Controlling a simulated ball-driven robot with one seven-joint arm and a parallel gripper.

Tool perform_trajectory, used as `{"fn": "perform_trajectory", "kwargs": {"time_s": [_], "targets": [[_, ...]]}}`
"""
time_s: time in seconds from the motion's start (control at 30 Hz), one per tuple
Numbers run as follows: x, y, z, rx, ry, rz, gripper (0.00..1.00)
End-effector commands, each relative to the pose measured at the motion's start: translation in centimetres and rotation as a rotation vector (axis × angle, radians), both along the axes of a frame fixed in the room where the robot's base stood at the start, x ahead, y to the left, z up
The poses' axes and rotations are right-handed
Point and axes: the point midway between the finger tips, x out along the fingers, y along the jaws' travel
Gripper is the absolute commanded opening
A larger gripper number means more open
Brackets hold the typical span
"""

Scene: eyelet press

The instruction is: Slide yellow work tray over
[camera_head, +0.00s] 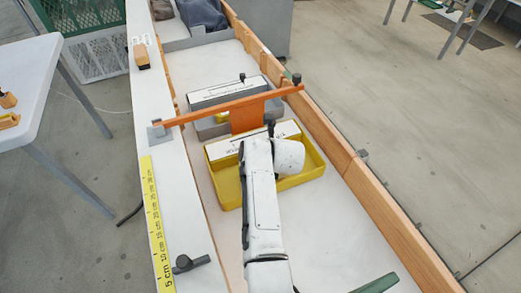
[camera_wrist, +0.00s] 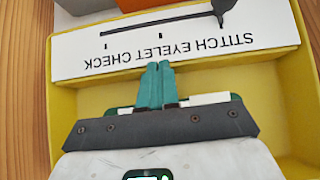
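The yellow work tray (camera_head: 312,163) lies on the white bench channel, below the orange crossbar (camera_head: 200,112). A white block labelled "STITCH EYELET CHECK" (camera_wrist: 180,42) fills its far end; it also shows in the head view (camera_head: 223,148). My gripper (camera_wrist: 160,68) is over the tray, its teal fingers together with nothing visible between them. The fingertips are at the block's near edge; I cannot tell whether they touch it. In the head view my arm hides the fingers and the tray's middle.
An orange flap (camera_head: 246,117) hangs from the crossbar just beyond the yellow tray. A grey tray (camera_head: 208,128) sits under the bar. Wooden rails (camera_head: 345,160) border the channel. A yellow ruler (camera_head: 155,225) lies along the left ledge. The channel nearer me is mostly clear.

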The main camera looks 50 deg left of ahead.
Motion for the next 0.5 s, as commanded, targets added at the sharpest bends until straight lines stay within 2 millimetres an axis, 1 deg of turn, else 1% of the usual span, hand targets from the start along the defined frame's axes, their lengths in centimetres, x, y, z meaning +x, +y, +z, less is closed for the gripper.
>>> {"fn": "perform_trajectory", "kwargs": {"time_s": [0.07, 0.2, 0.27, 0.5], "targets": [[-0.1, -0.1, -0.1, -0.002, 0.002, 0.001, 0.0], [-0.3, -0.6, 0.6, -0.001, 0.002, 0.001, 0.0], [-0.5, -0.9, 1.1, -0.001, 0.001, 0.002, 0.0], [-1.2, -3.1, 3.5, 0.001, 0.0, 0.0, 0.0]]}}
